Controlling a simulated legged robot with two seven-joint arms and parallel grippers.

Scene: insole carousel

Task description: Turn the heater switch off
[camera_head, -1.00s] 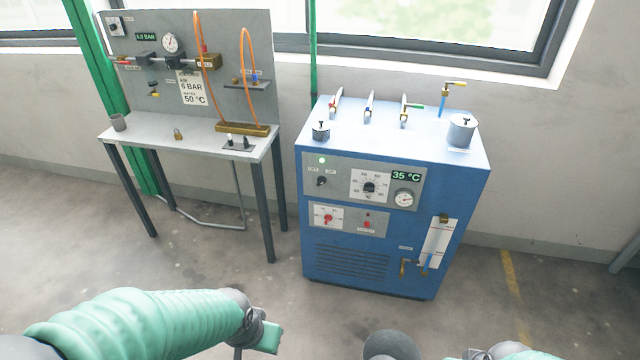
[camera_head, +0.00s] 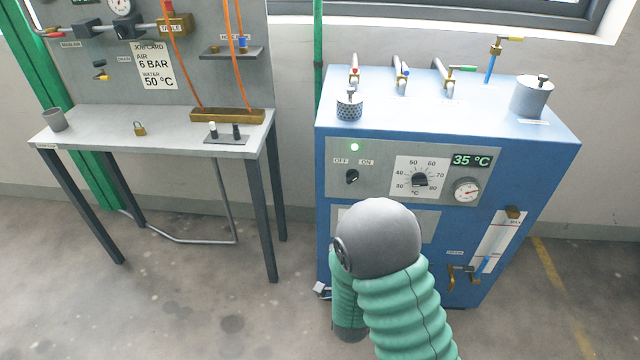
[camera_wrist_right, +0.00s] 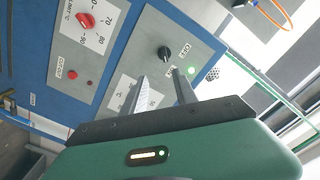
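The heater switch (camera_head: 352,176) is a small black knob on the grey upper panel of the blue cabinet, below OFF and ON labels. A green lamp (camera_head: 354,147) above it is lit. Which label the knob points to is too small to tell. The right wrist view shows the knob (camera_wrist_right: 164,53) just beyond my right gripper (camera_wrist_right: 158,75). The gripper's two fingers are apart with nothing between them, and the knob looks untouched. In the head view my right arm covers the lower panel, and its fingers cannot be made out. My left gripper is out of view.
Right of the switch are a temperature dial (camera_head: 420,179), a 35 °C display (camera_head: 471,160) and a gauge (camera_head: 466,190). A red knob (camera_wrist_right: 85,20) and red button (camera_wrist_right: 72,75) are on the lower panel. A grey workbench (camera_head: 90,135) stands left.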

